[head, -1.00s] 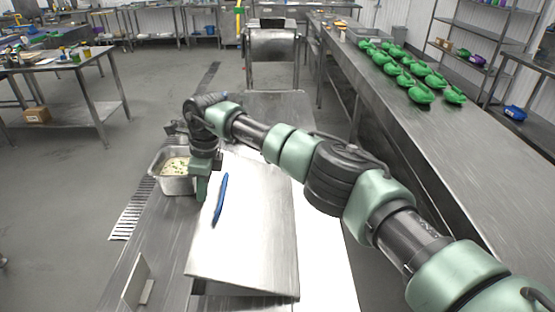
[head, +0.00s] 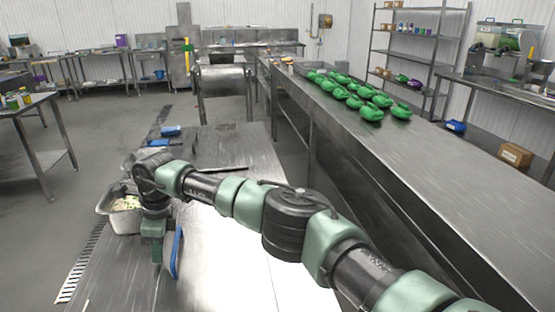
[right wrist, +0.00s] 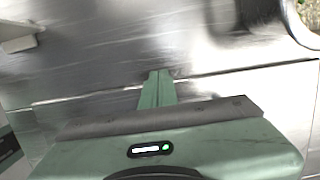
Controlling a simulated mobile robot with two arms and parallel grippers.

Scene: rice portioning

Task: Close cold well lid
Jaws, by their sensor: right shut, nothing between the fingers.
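A bright metal panel (head: 225,255), which looks like the well lid, lies on the steel counter in the head view. A long blue handle (head: 175,252) is on its left side. My arm covers its far part, and I cannot tell whether it lies fully flat. My right gripper (head: 157,258) points down just left of the blue handle, apparently apart from it. In the right wrist view its fingers (right wrist: 158,86) are together and empty over bare metal, near a long dark seam. My left gripper is not in view.
A steel pan (head: 118,218) of pale food with green bits stands left of my right wrist. Its rim also shows in the right wrist view (right wrist: 291,22). Blue handles (head: 171,131) lie farther back. A long counter (head: 420,165) with several green items runs along the right.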

